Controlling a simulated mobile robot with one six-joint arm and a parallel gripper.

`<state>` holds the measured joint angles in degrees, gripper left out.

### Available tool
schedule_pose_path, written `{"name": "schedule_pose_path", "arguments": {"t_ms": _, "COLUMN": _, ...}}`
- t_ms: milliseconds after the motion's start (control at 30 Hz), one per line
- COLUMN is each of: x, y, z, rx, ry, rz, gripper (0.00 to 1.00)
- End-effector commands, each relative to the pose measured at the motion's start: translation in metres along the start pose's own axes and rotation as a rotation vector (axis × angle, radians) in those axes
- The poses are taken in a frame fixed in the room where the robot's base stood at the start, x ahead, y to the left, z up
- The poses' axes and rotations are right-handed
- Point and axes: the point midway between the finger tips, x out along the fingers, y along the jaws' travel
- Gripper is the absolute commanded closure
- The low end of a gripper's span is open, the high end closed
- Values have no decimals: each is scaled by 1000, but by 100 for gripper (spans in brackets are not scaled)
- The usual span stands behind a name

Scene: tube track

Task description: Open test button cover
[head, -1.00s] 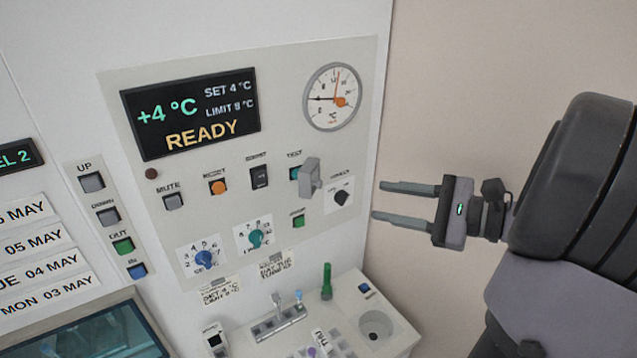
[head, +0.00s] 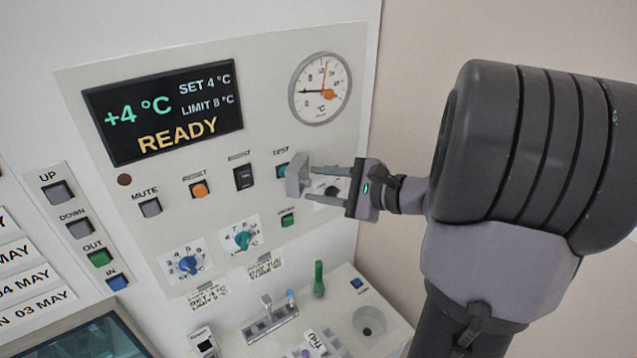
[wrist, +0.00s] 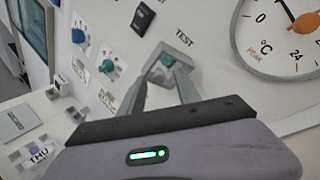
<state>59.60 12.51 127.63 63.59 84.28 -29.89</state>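The test button cover (head: 297,182) is a small grey box-like flap standing out from the panel below the TEST label. Part of the teal test button (head: 283,170) shows at its left. In the wrist view the grey cover (wrist: 183,52) frames the teal button (wrist: 167,60). I cannot tell how far the cover is tilted. My gripper (head: 310,184) is open, its two fingers apart and pointing left, with the tips at the cover's right side. In the wrist view the fingertips (wrist: 163,80) lie just short of the cover or at it; contact is unclear.
A knob (head: 331,190) sits right behind my fingers, partly hidden. A green button (head: 288,219) is below, and a dial gauge (head: 321,88) above. A black rocker switch (head: 243,177) is to the left. A shelf with a green-handled item (head: 318,279) juts out below.

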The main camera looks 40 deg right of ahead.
Motion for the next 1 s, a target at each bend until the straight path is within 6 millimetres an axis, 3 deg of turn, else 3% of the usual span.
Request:
{"name": "schedule_pose_path", "arguments": {"t_ms": 333, "x": 6, "y": 0, "z": 0, "rx": 0, "ry": 0, "rz": 0, "gripper": 61}}
{"name": "schedule_pose_path", "arguments": {"t_ms": 533, "x": 6, "y": 0, "z": 0, "rx": 0, "ry": 0, "rz": -1, "gripper": 98}}
{"name": "schedule_pose_path", "arguments": {"t_ms": 567, "x": 6, "y": 0, "z": 0, "rx": 0, "ry": 0, "rz": -1, "gripper": 100}}
{"name": "schedule_pose_path", "arguments": {"t_ms": 1000, "x": 6, "y": 0, "z": 0, "rx": 0, "ry": -1, "rz": -1, "gripper": 100}}
